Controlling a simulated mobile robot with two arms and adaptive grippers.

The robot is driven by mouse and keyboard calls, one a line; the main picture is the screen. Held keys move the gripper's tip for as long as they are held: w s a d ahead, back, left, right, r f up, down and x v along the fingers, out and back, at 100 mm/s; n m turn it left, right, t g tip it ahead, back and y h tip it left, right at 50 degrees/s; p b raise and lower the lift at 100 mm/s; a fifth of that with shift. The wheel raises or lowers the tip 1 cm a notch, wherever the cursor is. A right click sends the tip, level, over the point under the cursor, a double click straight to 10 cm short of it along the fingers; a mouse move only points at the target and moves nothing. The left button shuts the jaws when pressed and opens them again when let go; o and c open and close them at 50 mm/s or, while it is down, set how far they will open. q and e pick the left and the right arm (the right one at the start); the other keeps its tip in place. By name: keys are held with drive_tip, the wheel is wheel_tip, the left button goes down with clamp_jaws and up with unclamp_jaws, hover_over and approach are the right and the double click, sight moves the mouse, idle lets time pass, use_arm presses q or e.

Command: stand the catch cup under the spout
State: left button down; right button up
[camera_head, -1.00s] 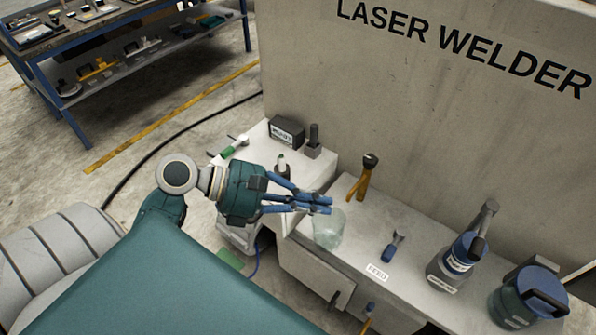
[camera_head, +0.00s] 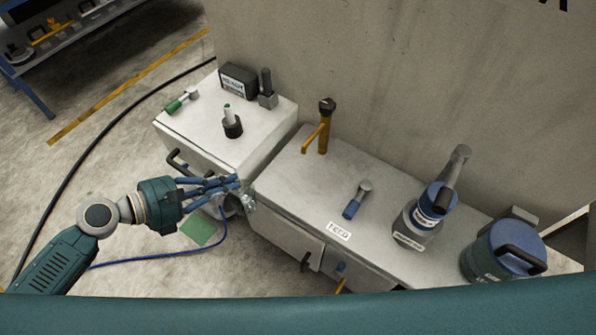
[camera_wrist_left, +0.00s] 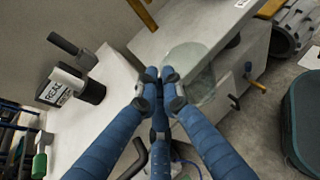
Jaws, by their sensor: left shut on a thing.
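The catch cup is a clear, see-through cup. My left gripper (camera_head: 236,182) is shut on it. In the head view only a small part of the cup (camera_head: 248,204) shows, in front of the cabinet's left front corner; the fingers hide the rest. In the left wrist view the cup (camera_wrist_left: 203,72) shows beyond the closed fingertips (camera_wrist_left: 160,75), overlapping the bench edge. A yellow post with a dark top (camera_head: 322,122) stands on the bench. A small valve with a yellow end (camera_head: 341,275) sits on the bench front. I cannot tell which is the spout. My right gripper is not in view.
The bench (camera_head: 285,195) holds a blue-handled tool (camera_head: 355,203), a grey can with a blue lid (camera_head: 420,225) and a dark green can (camera_head: 495,252). The left cabinet (camera_head: 185,122) holds a dark box (camera_head: 238,80) and small tools. A blue hose (camera_head: 150,258) lies on the floor.

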use_arm(q)
drive_tip(key=w+d, duration=0.3)
drive_tip(key=d, duration=0.2)
drive_tip(key=w+d+f+b, duration=0.1)
drive_tip(key=w+d, duration=0.2)
drive_tip(key=d, duration=0.2)
drive_tip(key=w+d+b, duration=0.1)
drive_tip(key=w+d, duration=0.2)
drive_tip(key=d, duration=0.2)
drive_tip(key=shift+w+f, duration=0.35)
drive_tip(key=shift+w, duration=0.05)
drive_tip(key=shift+s+a+r, duration=0.1)
drive_tip(key=shift+a+r, duration=0.05)
drive_tip(key=shift+a, duration=0.05)
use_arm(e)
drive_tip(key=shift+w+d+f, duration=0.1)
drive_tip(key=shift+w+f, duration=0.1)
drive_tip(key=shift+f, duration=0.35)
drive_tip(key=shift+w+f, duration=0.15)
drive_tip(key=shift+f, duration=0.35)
use_arm(q)
drive_tip(key=c, duration=1.9)
unclamp_jaws()
drive_tip(key=shift+c, duration=0.2)
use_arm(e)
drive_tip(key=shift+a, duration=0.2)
